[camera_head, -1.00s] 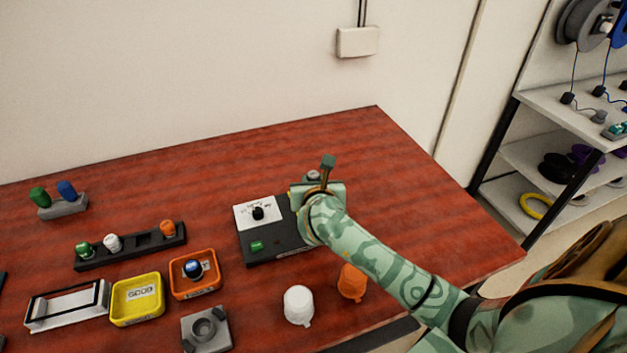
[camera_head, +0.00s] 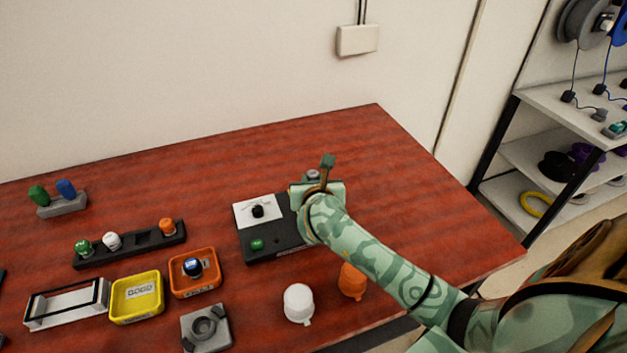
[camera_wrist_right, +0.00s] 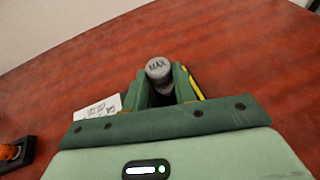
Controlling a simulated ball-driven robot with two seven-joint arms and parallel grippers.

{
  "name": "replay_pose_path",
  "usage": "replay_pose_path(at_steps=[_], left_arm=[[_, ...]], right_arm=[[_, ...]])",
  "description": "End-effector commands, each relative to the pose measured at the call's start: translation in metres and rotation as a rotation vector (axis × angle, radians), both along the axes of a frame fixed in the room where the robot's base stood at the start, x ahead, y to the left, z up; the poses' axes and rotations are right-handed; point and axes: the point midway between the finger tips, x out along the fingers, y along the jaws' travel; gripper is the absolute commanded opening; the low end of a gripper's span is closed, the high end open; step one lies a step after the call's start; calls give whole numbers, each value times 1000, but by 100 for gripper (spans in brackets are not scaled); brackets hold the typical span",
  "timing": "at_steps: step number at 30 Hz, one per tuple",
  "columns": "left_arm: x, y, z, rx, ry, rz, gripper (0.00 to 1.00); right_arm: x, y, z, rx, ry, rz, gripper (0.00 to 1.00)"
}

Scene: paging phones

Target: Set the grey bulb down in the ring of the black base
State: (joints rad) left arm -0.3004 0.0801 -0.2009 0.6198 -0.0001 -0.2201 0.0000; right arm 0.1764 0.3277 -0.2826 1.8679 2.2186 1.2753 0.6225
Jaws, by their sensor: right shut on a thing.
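The grey bulb (camera_wrist_right: 158,67), its top marked MAX, sits between the fingers of my right gripper (camera_wrist_right: 162,80) in the right wrist view. My right gripper is shut on it. In the head view only a bit of the bulb's grey top (camera_head: 313,174) shows beside my right gripper (camera_head: 320,188). The black base (camera_head: 277,240) carries a white dial panel, a black knob and a green button. My right gripper is over its right end and hides the ring. I cannot tell whether the bulb touches the base. My left gripper is not in view.
An orange tray (camera_head: 213,285), a yellow tray (camera_head: 137,316), a grey holder (camera_head: 222,338) and a black rack (camera_head: 97,262) lie left. The table behind the base is clear.

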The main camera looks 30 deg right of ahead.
Motion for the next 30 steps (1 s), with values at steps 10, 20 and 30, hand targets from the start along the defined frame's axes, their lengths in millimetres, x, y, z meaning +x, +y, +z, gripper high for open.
replay_pose_path(at_steps=[10,20,30], left_arm=[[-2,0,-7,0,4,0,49],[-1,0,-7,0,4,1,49],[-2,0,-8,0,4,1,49]], right_arm=[[0,0,-11,0,1,0,5],[0,0,-11,0,0,0,5],[0,0,-14,0,0,0,5]])
